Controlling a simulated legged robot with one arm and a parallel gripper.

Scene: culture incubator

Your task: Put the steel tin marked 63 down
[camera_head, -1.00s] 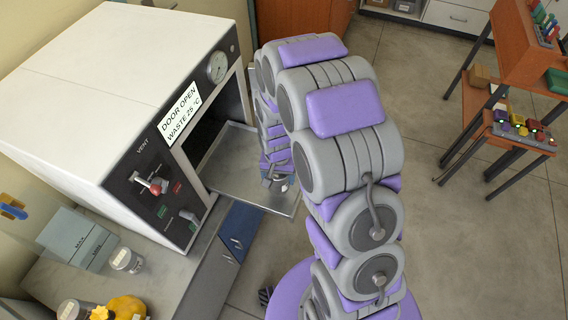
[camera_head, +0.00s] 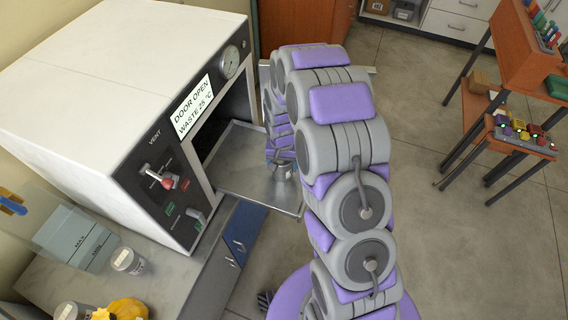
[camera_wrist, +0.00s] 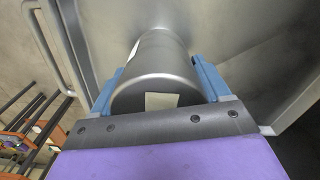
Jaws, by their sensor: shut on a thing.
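My gripper (camera_wrist: 157,95) is shut on a steel tin (camera_wrist: 155,70), with a blue finger on either side of it. In the wrist view a pale label patch shows on the tin; no number is readable. In the head view the tin (camera_head: 282,170) shows small below my arm, over the lowered steel door (camera_head: 245,186) of the incubator. The metal surface also fills the background in the wrist view. I cannot tell whether the tin touches it. The gripper's fingers are mostly hidden by my arm in the head view.
The white incubator (camera_head: 110,75) stands at left with its door open; its sign reads "DOOR OPEN WASTE 25 °C". A grey bench (camera_head: 165,275) with a small jar (camera_head: 127,262) and blue-grey box (camera_head: 75,240) is in front. Wooden tables stand at right; the floor between is clear.

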